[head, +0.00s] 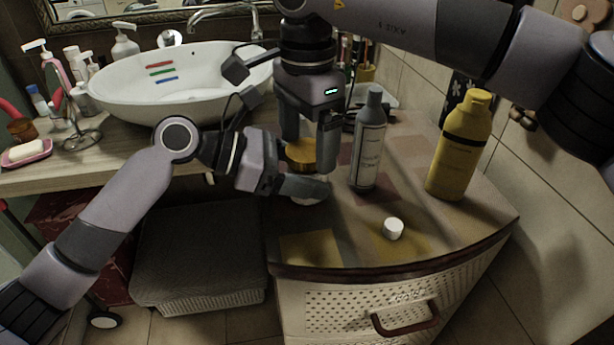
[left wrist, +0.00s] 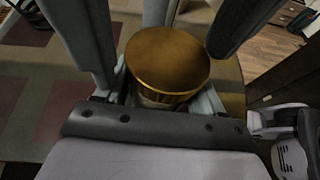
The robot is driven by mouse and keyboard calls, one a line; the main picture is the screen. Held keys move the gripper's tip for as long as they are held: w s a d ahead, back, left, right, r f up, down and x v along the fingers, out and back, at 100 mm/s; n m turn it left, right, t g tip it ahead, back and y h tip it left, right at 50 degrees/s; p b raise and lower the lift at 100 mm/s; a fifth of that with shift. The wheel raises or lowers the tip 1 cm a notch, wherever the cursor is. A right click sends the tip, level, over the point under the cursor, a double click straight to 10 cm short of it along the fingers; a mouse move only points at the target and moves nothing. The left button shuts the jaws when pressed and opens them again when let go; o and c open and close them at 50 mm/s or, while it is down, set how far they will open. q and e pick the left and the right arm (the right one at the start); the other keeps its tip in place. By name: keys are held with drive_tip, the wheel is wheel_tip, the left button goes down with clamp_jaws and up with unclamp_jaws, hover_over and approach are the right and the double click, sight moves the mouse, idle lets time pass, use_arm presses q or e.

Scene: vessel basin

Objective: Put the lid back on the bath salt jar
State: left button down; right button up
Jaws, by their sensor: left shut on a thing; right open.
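The round gold lid (head: 301,155) is between the fingers of my right gripper (head: 308,150), which comes down from above, open. My left gripper (head: 306,188) reaches in low from the left and is shut on the bath salt jar (head: 308,201). Its fingers hide most of the jar, and only a pale piece shows below them. In the left wrist view the lid (left wrist: 168,60) lies flat over the jar (left wrist: 155,98), apparently on its mouth. I cannot tell whether it is fully seated.
A grey pump-less bottle (head: 369,145) and a yellow bottle (head: 461,147) stand right of the grippers. A small white cap (head: 393,228) lies near the front of the cabinet top (head: 345,245). The white basin (head: 180,85) is behind left.

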drive_tip(key=c, duration=1.1)
drive_tip(key=m, duration=1.3)
drive_tip(key=o, duration=1.2)
drive_tip(key=shift+c, duration=0.2)
drive_tip(key=shift+r, duration=2.3)
